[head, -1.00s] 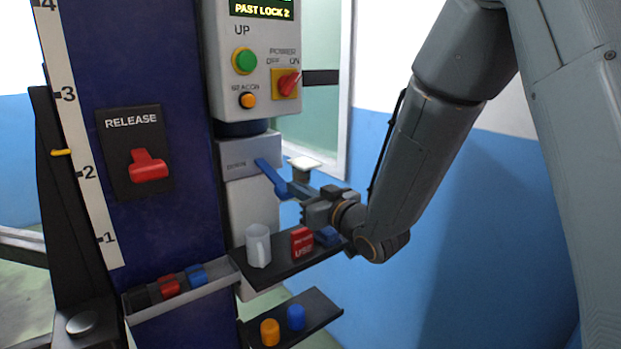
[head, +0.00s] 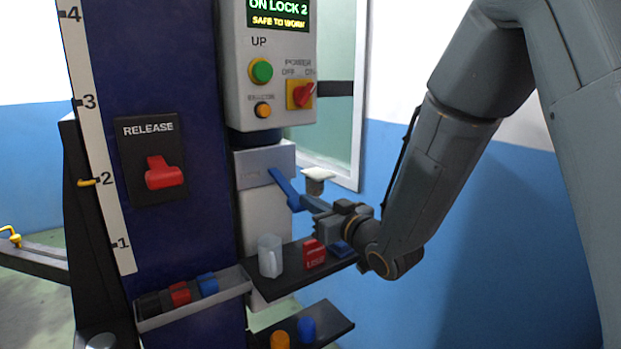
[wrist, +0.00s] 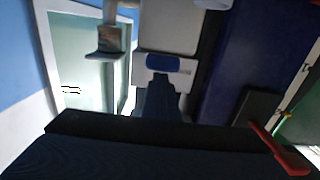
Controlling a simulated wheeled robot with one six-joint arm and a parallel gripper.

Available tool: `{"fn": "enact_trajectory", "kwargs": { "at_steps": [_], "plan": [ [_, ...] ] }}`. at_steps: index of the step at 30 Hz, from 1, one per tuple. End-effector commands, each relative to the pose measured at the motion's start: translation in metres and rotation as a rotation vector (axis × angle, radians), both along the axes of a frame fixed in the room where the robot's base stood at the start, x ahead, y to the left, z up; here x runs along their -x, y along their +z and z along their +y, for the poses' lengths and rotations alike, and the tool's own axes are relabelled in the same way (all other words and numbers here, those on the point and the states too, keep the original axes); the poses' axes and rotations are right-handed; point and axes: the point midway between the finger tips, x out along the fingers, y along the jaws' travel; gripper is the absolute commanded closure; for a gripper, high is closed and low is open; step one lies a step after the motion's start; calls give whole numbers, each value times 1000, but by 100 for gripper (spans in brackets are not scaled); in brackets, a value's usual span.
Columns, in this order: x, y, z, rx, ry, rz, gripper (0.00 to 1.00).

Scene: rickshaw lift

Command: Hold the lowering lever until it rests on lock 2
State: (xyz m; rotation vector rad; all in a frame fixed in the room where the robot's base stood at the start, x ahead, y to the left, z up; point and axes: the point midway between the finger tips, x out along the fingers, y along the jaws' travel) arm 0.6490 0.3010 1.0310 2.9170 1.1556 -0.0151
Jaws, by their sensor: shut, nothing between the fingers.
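The blue lowering lever (head: 284,188) slants down to the right from the grey DOWN box, below the control panel. My gripper (head: 311,204) is shut with its fingertips at the lever's lower end, appearing to touch it; nothing is between the fingers. In the wrist view the lever (wrist: 163,62) shows just beyond the dark fingers (wrist: 160,83). The display (head: 279,14) reads ON LOCK 2, SAFE TO WORK. The yellow pointer (head: 87,182) is level with mark 2 on the white scale (head: 96,140).
A red RELEASE handle (head: 163,174) is on the blue column. The panel carries a green UP button (head: 261,71), an orange beacon button (head: 262,109) and a red power switch (head: 303,93).

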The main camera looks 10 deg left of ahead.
Motion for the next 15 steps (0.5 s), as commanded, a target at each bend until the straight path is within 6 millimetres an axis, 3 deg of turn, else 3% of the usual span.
{"fn": "enact_trajectory", "kwargs": {
  "at_steps": [5,13,15],
  "plan": [
    [1,6,-2,1,-1,2,100],
    [9,44,-9,1,1,-1,100],
    [20,35,-22,1,-2,1,100]
  ]
}}
